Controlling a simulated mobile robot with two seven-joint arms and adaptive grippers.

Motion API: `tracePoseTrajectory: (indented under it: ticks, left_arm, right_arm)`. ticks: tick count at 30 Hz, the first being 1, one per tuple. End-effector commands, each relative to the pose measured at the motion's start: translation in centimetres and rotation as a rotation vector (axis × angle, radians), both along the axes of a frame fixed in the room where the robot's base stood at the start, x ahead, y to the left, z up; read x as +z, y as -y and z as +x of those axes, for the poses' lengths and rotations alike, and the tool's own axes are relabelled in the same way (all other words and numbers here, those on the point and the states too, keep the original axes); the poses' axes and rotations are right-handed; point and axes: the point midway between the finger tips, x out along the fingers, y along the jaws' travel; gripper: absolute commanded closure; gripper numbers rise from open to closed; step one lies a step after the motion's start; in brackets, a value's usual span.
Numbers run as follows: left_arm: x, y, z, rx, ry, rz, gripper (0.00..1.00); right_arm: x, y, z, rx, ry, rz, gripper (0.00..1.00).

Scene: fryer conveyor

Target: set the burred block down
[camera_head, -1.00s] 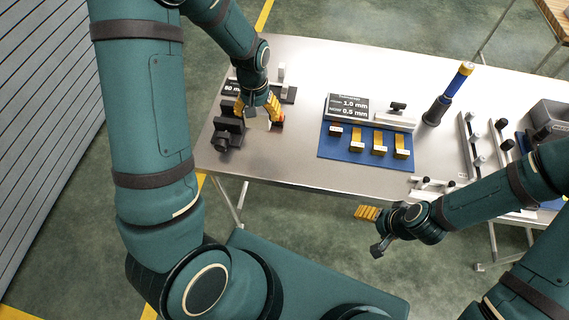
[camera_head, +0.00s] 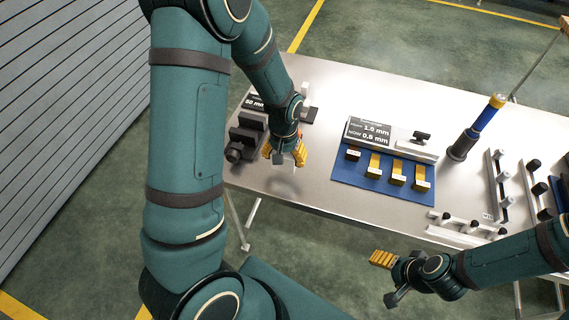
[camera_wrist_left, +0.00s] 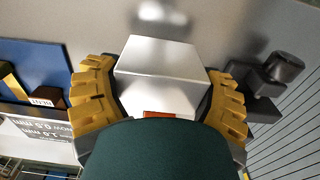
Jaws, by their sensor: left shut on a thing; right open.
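My left gripper (camera_head: 286,155) is shut on a silver metal block, which fills the middle of the left wrist view (camera_wrist_left: 162,65) between two yellow ridged fingers. An orange-red patch shows at the block's lower edge there. I cannot make out a burr. My right gripper (camera_head: 387,279) is open and empty, off the table's near edge.
A black vise (camera_head: 243,145) stands just left of the left gripper. To the right lies a blue mat (camera_head: 350,176) with several yellow-and-white pieces, beside a sign (camera_head: 368,132). Bare table lies between vise and mat.

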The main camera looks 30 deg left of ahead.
Motion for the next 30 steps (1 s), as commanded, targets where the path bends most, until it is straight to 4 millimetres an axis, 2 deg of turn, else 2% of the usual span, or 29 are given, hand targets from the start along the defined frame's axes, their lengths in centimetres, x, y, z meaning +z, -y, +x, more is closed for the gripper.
tracePoseTrajectory:
  ticks: [6,18,19,20,21,30]
  left_arm:
    - [-3.0,0.0,0.0,0.0,-0.001,0.0,0.7]
    - [-3.5,0.0,0.0,0.0,0.001,0.0,0.7]
    - [-3.5,0.0,0.0,0.0,0.0,0.0,0.17]
    - [-3.4,0.0,0.0,0.0,0.0,0.0,0.06]
    - [-3.4,0.0,0.0,0.0,0.0,0.0,0.0]
    - [-3.2,0.0,0.0,0.0,0.0,0.0,0.0]
  right_arm:
    - [-0.7,0.0,-0.2,0.004,-0.005,0.001,0.28]
    - [-1.0,0.0,-0.3,0.005,-0.007,0.002,0.28]
    - [-1.0,-0.1,-0.3,0.005,-0.008,0.002,0.28]
    - [-0.9,0.0,-0.3,0.005,-0.008,0.002,0.28]
    - [-0.9,0.0,-0.3,0.005,-0.007,0.002,0.28]
    - [-0.8,0.0,-0.3,0.005,-0.007,0.002,0.28]
